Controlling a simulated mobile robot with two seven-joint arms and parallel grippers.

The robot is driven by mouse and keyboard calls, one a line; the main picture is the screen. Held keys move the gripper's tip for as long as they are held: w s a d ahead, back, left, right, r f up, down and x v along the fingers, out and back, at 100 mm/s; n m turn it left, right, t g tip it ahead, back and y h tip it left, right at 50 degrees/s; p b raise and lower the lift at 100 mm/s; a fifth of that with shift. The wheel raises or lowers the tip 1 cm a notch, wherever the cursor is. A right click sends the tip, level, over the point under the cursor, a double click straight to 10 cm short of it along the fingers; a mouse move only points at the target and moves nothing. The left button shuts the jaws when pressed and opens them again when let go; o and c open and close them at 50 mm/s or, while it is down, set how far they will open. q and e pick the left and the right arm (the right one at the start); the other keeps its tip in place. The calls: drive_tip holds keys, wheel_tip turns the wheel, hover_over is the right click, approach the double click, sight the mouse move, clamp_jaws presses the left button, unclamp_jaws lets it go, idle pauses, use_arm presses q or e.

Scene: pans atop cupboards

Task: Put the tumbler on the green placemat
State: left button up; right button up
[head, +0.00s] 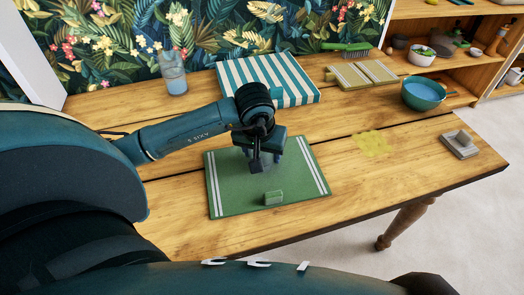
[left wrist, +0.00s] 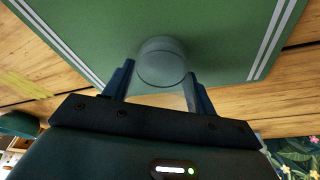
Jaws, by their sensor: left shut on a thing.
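The green placemat (head: 232,190), with white stripes near its two short ends, lies on the wooden table in the head view. It also fills much of the left wrist view (left wrist: 225,35). My left gripper (head: 257,162) is over the placemat's upper middle part. In the left wrist view its fingers (left wrist: 162,82) are shut on the tumbler (left wrist: 162,60), a greyish-green see-through cylinder. The tumbler is over the placemat; whether its base touches the mat I cannot tell. The gripper mostly hides it in the head view. My right gripper is not in view.
Behind stand a blue-striped cloth or box (head: 300,75) and a clear vessel (head: 173,75). A yellow patch (head: 372,144) marks bare table.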

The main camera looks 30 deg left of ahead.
use_arm(q)
drive_tip(key=shift+f, duration=0.1)
drive_tip(key=o, duration=1.1)
drive_tip(key=shift+c, duration=0.2)
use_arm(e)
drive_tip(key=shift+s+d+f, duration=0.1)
use_arm(q)
drive_tip(key=shift+r, duration=0.3)
drive_tip(key=p+v, duration=0.1)
drive_tip(key=v, duration=1)
drive_tip(key=shift+r, duration=0.35)
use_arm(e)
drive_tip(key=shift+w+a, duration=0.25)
use_arm(q)
drive_tip(key=shift+s, duration=0.1)
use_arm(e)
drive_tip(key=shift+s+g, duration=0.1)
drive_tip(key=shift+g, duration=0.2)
